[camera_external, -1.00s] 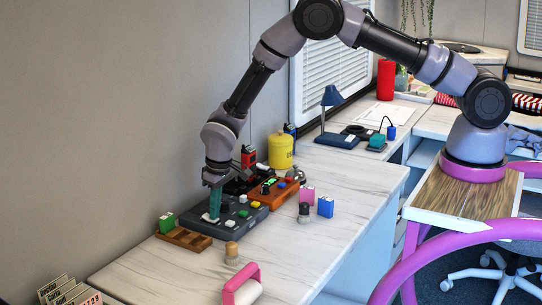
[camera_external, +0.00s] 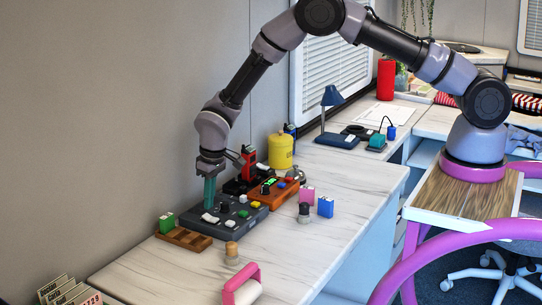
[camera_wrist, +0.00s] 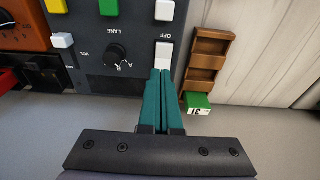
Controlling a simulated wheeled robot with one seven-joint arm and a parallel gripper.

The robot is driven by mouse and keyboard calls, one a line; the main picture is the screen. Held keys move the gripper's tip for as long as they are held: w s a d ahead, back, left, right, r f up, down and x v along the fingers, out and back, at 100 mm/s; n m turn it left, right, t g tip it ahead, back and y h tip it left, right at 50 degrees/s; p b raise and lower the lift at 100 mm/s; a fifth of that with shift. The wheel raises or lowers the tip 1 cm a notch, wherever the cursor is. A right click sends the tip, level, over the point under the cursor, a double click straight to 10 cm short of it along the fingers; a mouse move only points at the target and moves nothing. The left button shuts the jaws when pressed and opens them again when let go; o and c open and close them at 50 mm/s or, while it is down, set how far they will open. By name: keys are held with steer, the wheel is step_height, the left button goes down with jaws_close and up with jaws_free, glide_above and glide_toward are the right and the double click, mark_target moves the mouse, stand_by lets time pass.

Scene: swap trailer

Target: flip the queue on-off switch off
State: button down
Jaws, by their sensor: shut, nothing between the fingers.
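A dark grey console (camera_external: 240,220) lies on the white desk against the wall. In the wrist view its face (camera_wrist: 95,78) shows the labels OFF, LANE and VOL and a black knob (camera_wrist: 116,55). A white switch (camera_wrist: 163,52) sits right beside the OFF label, and another white piece (camera_wrist: 164,10) is on the label's other side. I cannot read a queue label or tell the switch's position. My gripper (camera_external: 209,205), with teal fingers, is shut and empty. Its fingertips (camera_wrist: 160,72) are at the white switch's near end; contact is unclear.
A brown wooden tray (camera_external: 183,238) with a green block (camera_external: 167,223) is left of the console. An orange box (camera_external: 272,193) stands to its right, with a yellow canister (camera_external: 280,151) behind.

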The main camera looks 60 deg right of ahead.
steer(key=s+r, duration=0.4)
steer(key=r, duration=0.7)
step_height(320, 180, up, 15)
steer(key=m+t+y, duration=0.1)
glide_above(223, 223)
steer(key=s+d, duration=0.3)
steer(key=d, duration=0.2)
steer(key=s+d+r+m+t, duration=0.1)
steer(key=s+d+r, duration=0.35)
steer(key=r, duration=0.25)
steer(key=s+d+r+m, duration=0.1)
steer(key=s+d+r, duration=0.2)
steer(key=s+r, duration=0.35)
steer(key=s+d+r+t, duration=0.1)
steer(key=s+d+r, duration=0.2)
steer(key=s, duration=0.8)
steer(key=s+d+r+m+t+y, duration=0.1)
steer(key=s+d+r+t, duration=0.1)
steer(key=s, duration=0.8)
steer(key=shift+s+d+r+t, duration=0.3)
steer(key=shift+s+d+r, duration=0.15)
steer(key=shift+r, duration=0.5)
steer(key=shift+w, duration=0.1)
